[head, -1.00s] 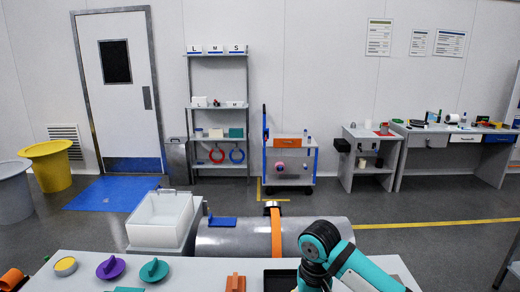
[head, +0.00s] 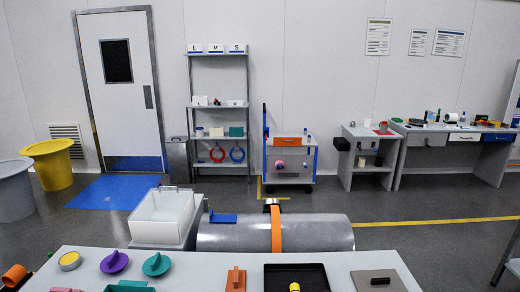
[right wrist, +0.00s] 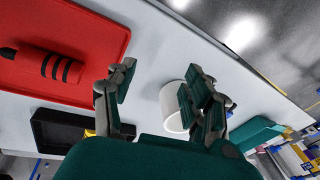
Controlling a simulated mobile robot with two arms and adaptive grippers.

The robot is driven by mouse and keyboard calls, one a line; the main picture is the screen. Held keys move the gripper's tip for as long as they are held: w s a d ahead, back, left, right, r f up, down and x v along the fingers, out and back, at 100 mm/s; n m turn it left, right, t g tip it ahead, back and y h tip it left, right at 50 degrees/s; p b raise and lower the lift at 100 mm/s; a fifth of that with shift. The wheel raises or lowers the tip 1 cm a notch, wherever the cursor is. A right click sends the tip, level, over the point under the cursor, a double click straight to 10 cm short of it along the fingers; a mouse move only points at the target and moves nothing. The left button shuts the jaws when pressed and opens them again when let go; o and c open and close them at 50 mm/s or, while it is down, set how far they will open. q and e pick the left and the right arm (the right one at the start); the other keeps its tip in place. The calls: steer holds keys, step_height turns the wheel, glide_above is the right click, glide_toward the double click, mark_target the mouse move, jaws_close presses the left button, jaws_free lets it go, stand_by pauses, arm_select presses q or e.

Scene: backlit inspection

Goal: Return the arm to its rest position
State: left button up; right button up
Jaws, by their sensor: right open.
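My right gripper (right wrist: 160,92) shows in the right wrist view with its two dark teal fingers spread apart. Nothing is held between them. A white cylinder or cup (right wrist: 171,108) shows behind the right-hand finger, partly hidden by it; I cannot tell how far it is from the finger. In the head view neither of my arms is visible. My left gripper is in no view.
In the head view, the near table holds a black tray (head: 275,284) with a yellow-topped item, a grey plate (head: 398,283) and round purple (head: 114,262) and teal (head: 156,264) pieces. The right wrist view shows a red tray (right wrist: 95,30) holding a black-striped object (right wrist: 62,68).

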steer(key=s+d+f+t+h, duration=0.1)
steer(key=s+d+f, duration=0.1)
steer(key=s+d, duration=0.6)
steer(key=s+d+f+t+h, duration=0.1)
steer(key=s+d+t, duration=0.1)
steer(key=s+d, duration=0.65)
steer(key=s+a+f+g+b, duration=0.1)
steer(key=a+f, duration=0.1)
steer(key=f, duration=1.1)
steer(key=s+a+f+g, duration=0.1)
steer(key=s+f, duration=0.1)
steer(key=f, duration=1)
steer(key=s+d+f+g+b, duration=0.1)
steer(key=s+d+f, duration=0.2)
steer(key=s+f, duration=1.4)
step_height(320, 180, down, 2)
steer(key=shift+s+f, duration=0.15)
steer(key=shift+f, duration=0.05)
